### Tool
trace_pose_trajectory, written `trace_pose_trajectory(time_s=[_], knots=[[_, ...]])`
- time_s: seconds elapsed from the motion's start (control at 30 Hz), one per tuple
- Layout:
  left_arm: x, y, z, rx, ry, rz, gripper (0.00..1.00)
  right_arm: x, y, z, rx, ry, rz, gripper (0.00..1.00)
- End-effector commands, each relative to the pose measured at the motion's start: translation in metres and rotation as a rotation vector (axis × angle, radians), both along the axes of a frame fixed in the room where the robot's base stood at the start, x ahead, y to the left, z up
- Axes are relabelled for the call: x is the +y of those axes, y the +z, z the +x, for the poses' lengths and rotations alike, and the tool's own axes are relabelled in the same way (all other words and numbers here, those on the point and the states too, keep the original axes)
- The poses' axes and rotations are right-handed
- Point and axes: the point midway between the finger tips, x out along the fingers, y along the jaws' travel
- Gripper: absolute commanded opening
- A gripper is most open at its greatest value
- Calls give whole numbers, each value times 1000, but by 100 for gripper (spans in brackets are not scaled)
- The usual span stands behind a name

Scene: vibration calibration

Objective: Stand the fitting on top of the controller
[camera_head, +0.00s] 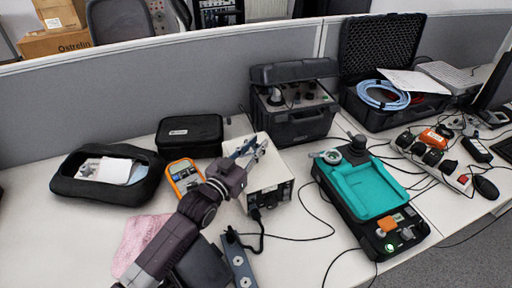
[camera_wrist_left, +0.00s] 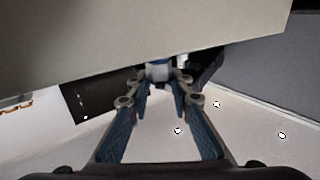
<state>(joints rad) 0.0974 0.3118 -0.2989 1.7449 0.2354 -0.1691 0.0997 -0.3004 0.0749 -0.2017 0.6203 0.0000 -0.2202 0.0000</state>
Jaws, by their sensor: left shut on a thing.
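The controller appears to be the off-white box (camera_head: 268,180) in the middle of the desk, with a dark knob and sockets on its front. My left gripper (camera_head: 252,148) reaches in from the lower left and is over the box's top in the head view. In the left wrist view its fingers (camera_wrist_left: 158,84) are shut on a small grey-blue piece, which appears to be the fitting (camera_wrist_left: 158,70). A large pale surface fills the top of that view close to the fingertips. I cannot tell whether the fitting touches the box. My right gripper is not in view.
An orange meter (camera_head: 185,177) and black case (camera_head: 190,135) stand left of the box. A black instrument case (camera_head: 295,110) is behind it. A teal-topped device (camera_head: 368,188) is to the right. A cable and blue-grey strip (camera_head: 238,262) lie in front.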

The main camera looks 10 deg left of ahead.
Motion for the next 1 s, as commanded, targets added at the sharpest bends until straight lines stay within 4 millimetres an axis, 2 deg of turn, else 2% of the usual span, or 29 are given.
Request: trace_pose_trajectory(time_s=[0.07,0.47,0.5,0.6,1.0], knots=[[0,-6,0,-1,0,0,0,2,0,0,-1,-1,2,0],[0,-11,0,-2,0,-1,0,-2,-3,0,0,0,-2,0],[0,-10,0,-1,0,0,24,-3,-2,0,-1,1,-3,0],[0,-10,0,-1,0,0,35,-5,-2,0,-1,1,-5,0],[1,-7,-3,1,0,0,37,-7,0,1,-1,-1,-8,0]])
